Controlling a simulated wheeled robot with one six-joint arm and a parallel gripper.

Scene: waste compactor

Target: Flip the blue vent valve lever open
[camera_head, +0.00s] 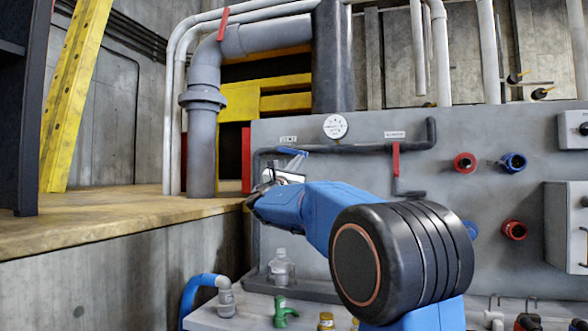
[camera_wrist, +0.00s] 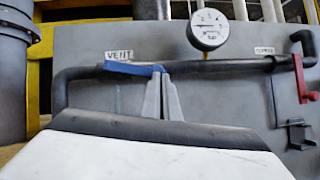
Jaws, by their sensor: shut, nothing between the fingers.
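The blue vent valve lever (camera_wrist: 130,68) lies nearly flat along the dark pipe, under the VENT label (camera_wrist: 118,55), in the wrist view. In the head view the lever (camera_head: 292,150) shows only as a small blue strip, partly behind my gripper. My gripper (camera_wrist: 159,74) is shut and empty. Its grey fingertips overlap the right end of the lever in the wrist view; I cannot tell whether they touch it. In the head view my gripper (camera_head: 297,158) is at the panel's upper left.
A red lever (camera_head: 396,160) is on the pipe to the right, and a round gauge (camera_head: 335,126) is above it. The grey panel (camera_head: 430,235) carries red and blue fittings. A wooden-topped ledge (camera_head: 110,220) is at left. A clear bottle (camera_head: 281,267) stands below my gripper.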

